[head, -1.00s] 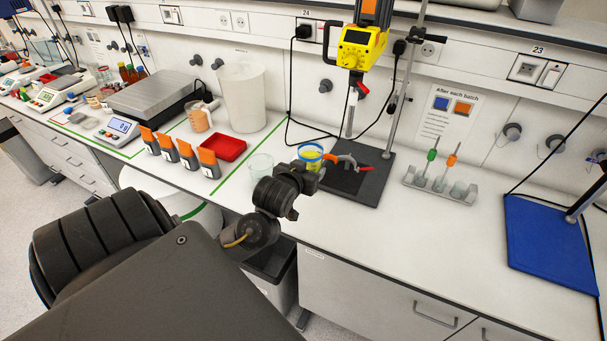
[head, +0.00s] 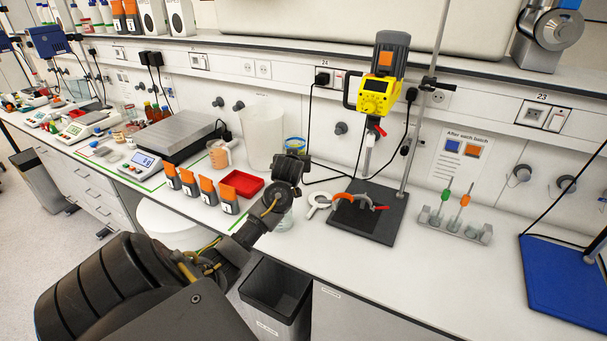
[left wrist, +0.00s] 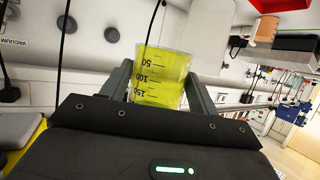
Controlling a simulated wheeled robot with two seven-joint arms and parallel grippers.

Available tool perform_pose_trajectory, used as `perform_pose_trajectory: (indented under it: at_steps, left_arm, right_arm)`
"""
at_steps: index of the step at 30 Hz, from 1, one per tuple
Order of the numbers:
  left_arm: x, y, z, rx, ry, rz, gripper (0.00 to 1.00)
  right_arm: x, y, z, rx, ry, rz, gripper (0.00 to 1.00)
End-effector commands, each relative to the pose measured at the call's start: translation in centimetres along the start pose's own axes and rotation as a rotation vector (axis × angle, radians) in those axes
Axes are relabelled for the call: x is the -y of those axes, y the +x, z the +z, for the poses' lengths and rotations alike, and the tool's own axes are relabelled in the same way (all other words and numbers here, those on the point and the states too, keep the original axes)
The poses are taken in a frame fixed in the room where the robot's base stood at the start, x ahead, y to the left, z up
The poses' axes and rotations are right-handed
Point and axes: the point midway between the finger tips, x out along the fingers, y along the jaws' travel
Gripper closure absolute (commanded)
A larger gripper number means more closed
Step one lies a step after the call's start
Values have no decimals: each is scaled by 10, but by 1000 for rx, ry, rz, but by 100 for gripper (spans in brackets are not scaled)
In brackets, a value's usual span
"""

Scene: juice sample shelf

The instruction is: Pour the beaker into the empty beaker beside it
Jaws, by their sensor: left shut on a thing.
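My left gripper (head: 292,160) is shut on a beaker of yellow liquid (head: 294,144), held above the bench in front of the tall white container. Its rim looks blue in the head view. In the left wrist view the beaker (left wrist: 162,75) sits between both fingers, with yellow-green liquid and printed marks on its wall. The empty clear beaker (head: 284,221) stands on the bench below the gripper, partly hidden by my left arm. I cannot tell how far the held beaker tilts. My right gripper is not in view.
A stirrer stand with a dark base (head: 372,222) and a white ring (head: 318,205) are to the right. A red tray (head: 242,184), orange-topped containers (head: 228,200) and a tall white container (head: 262,135) are to the left. Bench is clear at front right.

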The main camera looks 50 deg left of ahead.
Motion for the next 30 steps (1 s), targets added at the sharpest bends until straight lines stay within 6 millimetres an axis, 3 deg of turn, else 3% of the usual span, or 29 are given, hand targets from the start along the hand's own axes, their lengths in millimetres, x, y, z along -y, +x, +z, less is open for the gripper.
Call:
perform_pose_trajectory:
  at_steps: [7, 16, 22, 30]
  left_arm:
    - [22, 27, -19, -3, -27, -63, 86]
    - [32, 41, -16, -3, -32, -87, 86]
    - [19, 35, -4, -3, -18, -54, 86]
    - [-22, 12, 18, -4, 18, 36, 86]
  right_arm:
    - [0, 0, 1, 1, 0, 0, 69]
    - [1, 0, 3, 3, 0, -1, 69]
    - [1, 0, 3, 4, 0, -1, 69]
    - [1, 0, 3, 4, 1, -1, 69]
